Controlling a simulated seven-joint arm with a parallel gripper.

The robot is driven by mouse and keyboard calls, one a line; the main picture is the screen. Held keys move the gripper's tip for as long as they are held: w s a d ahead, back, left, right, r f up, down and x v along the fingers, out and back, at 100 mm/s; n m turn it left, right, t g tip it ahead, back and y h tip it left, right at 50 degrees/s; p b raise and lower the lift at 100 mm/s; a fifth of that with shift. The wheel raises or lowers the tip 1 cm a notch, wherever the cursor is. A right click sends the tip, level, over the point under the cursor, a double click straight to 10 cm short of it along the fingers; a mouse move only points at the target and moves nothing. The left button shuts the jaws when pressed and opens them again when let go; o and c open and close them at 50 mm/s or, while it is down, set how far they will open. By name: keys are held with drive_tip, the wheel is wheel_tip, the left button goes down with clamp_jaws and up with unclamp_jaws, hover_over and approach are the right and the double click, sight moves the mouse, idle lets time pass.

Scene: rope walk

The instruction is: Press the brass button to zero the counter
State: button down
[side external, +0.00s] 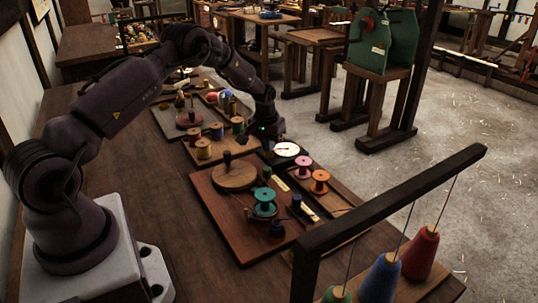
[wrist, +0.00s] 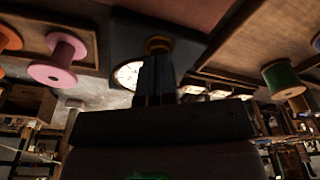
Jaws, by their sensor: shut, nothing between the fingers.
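The counter shows as a dark box with a round white dial (side external: 286,149), just right of my gripper in the side view. The dial (wrist: 127,74) is partly covered by my fingers in the wrist view. The brass button (wrist: 159,43) shows just beyond my fingertips in the wrist view, on the dark counter housing (wrist: 125,35). My gripper (wrist: 158,58) is shut and empty, its tips lined up with the button. Whether they touch it I cannot tell. In the side view my gripper (side external: 268,148) is low over the counter and the button is hidden.
A pink spool (wrist: 58,58) and a green spool (wrist: 283,79) stand either side of the counter. A reddish board (side external: 225,205) with a wooden disc (side external: 234,176) and a teal spool (side external: 264,203) lies nearer. A wooden rack (side external: 390,203) with coloured cones stands front right.

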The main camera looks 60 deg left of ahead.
drive_tip(key=shift+f, duration=0.7)
drive_tip(key=shift+r, duration=3.55)
